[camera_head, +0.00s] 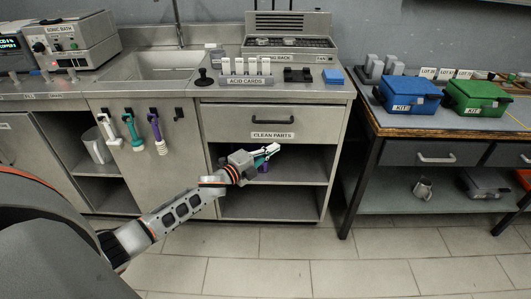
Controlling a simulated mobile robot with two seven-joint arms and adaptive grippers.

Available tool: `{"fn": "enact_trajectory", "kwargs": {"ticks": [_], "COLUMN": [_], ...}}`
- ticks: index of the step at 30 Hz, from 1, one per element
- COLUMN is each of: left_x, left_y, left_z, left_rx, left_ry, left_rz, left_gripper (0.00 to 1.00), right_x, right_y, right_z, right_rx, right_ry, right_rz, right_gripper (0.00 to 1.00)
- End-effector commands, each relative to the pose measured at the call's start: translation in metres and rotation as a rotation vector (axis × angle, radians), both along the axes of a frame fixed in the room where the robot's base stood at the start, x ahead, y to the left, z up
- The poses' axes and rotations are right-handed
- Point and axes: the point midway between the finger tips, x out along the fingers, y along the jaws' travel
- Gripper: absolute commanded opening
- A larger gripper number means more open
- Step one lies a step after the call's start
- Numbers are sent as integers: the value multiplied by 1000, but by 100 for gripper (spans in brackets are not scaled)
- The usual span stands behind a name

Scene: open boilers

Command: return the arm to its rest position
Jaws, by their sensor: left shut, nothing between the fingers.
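My left arm comes in from the lower left and stretches up and to the right. My left gripper (267,151) is shut and empty. It is in front of the open shelf under the drawer marked CLEAN PARTS (271,122), and its tip is just below the drawer front. The drawer is shut. A small purple thing shows just below the gripper, partly hidden by it. My right gripper is out of view.
A grey counter with a sink (153,66) stands behind the arm. Brushes (132,130) hang on the cabinet front. At right, a table holds a blue kit box (409,94) and a green kit box (477,97). The tiled floor (330,262) in front is clear.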

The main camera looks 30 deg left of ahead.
Motion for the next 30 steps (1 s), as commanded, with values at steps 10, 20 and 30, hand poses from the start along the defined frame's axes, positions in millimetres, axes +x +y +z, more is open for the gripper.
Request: {"fn": "enact_trajectory", "kwargs": {"ticks": [10, 20, 30], "left_x": [-26, -52, -200], "left_y": [7, -16, -109], "left_z": [0, -15, -79], "left_rx": [0, -102, -625], "left_ry": [0, 58, 394], "left_rz": [0, 8, 126], "left_gripper": [0, 0, 0], "right_x": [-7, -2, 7], "right_y": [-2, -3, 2], "right_z": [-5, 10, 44], "right_rx": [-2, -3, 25], "right_ry": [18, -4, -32], "right_rz": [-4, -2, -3], "right_gripper": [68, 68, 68]}}
